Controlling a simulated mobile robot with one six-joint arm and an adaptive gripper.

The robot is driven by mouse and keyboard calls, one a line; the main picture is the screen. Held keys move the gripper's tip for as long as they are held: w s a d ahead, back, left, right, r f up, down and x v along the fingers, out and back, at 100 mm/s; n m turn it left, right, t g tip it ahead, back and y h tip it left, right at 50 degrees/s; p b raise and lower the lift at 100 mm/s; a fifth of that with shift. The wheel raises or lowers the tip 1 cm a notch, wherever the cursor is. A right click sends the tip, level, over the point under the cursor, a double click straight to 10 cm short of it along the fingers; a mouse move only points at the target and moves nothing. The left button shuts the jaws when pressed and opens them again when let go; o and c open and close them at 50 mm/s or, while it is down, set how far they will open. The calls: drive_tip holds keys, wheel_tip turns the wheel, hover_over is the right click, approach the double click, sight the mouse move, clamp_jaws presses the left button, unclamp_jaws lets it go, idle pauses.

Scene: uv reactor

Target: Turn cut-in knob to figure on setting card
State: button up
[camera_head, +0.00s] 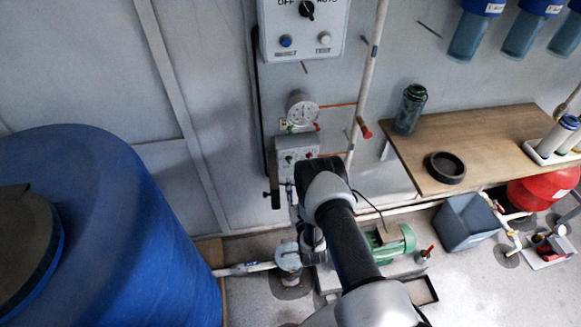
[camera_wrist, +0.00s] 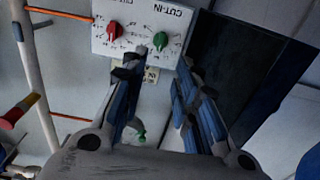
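The control box (camera_head: 282,144) hangs on the wall in the head view. In the wrist view, its pale face (camera_wrist: 128,38) appears upside down. The green cut-in knob (camera_wrist: 160,41) is at right, beside the CUT-IN lettering and inside a printed dial. A red knob (camera_wrist: 115,31) is at left. A small cream card (camera_wrist: 151,74) is at the box's edge, partly covered by a finger; its figure is unreadable. My gripper (camera_wrist: 158,72) is open, its two fingers apart and pointing towards the box. The green knob lies ahead of the gap. No contact shows.
A round gauge (camera_head: 301,109) is above the box. A pipe (camera_head: 366,90) with a red-handled fitting runs up at right. A larger switch box (camera_head: 304,30) is higher. A blue tank (camera_head: 95,220) stands left and a wooden bench (camera_head: 480,150) right.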

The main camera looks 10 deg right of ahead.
sight(289, 160)
drive_tip(key=w+b, duration=0.3)
drive_tip(key=w, duration=0.7)
clamp_jaws()
